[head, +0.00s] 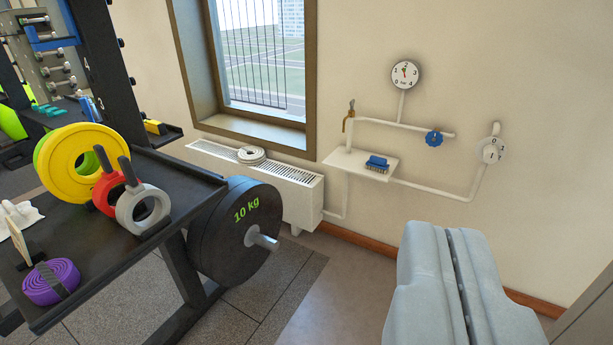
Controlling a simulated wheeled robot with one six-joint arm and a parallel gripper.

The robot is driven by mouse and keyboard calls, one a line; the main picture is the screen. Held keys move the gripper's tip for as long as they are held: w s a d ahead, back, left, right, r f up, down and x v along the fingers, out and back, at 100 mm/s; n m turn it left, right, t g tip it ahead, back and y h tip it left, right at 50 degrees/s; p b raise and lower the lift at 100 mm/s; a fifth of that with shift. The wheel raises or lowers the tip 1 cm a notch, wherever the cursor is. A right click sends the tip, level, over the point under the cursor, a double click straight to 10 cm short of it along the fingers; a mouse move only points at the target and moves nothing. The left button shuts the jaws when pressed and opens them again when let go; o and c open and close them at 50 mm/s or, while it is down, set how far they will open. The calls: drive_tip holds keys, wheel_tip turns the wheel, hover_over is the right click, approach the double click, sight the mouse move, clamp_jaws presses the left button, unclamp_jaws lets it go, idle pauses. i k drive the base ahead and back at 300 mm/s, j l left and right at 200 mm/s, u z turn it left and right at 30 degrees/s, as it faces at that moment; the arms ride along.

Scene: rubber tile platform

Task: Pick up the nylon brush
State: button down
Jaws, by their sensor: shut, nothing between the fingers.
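The nylon brush (377,163) has a blue back and darker bristles below. It sits on a small white wall shelf (344,158) under the pipes, toward the shelf's right end. My gripper (448,232) shows large and grey at the lower right. Its two fingers are together, with only a thin dark seam between them, and it is empty. It is nearer to the camera than the brush, lower and to the right of it in the picture, and apart from it. The brush is in plain view.
White pipes with a brass tap (349,116), a blue valve wheel (434,139) and a gauge (405,75) surround the shelf. A radiator (302,198) stands left of it. A black rack (105,245) with weight plates and a purple strap (51,282) fills the left.

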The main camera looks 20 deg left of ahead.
sight(377, 163)
drive_tip(key=i, duration=0.75)
drive_tip(key=i+l, duration=0.15)
drive_tip(key=i, duration=0.55)
drive_tip(key=i+u, duration=0.1)
drive_tip(key=i, duration=0.65)
